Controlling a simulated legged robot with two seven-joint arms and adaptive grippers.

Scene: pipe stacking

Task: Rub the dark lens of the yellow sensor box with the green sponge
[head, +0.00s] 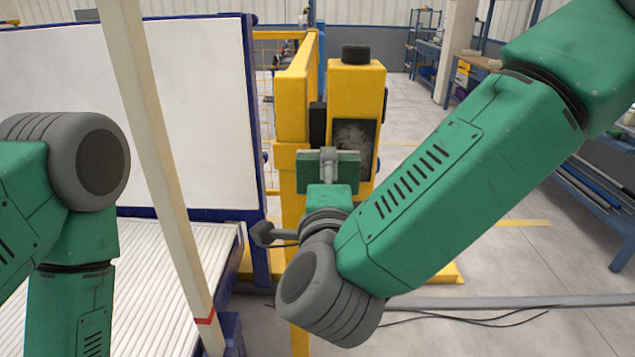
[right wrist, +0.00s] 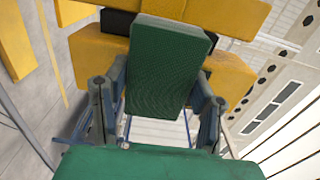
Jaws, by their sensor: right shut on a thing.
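The yellow sensor box (head: 354,78) stands upright beyond my right arm, with a black cap on top. Its dark lens (head: 354,133) is a scuffed dark panel facing me, and its lower part is hidden behind the sponge. My right gripper (head: 328,165) is shut on the green sponge (head: 349,171), which is at the lower left of the lens. In the right wrist view the sponge (right wrist: 168,65) sits between the two fingers (right wrist: 161,88), with yellow and black surfaces close behind it. I cannot tell whether the sponge touches the lens. My left gripper is out of view.
A yellow post (head: 292,110) stands just left of the box. A white panel with a blue frame (head: 252,120) and a ribbed white conveyor (head: 165,275) lie further left. A pale pole (head: 150,150) crosses in front. A blue rack (head: 600,190) stands at right, with open floor between.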

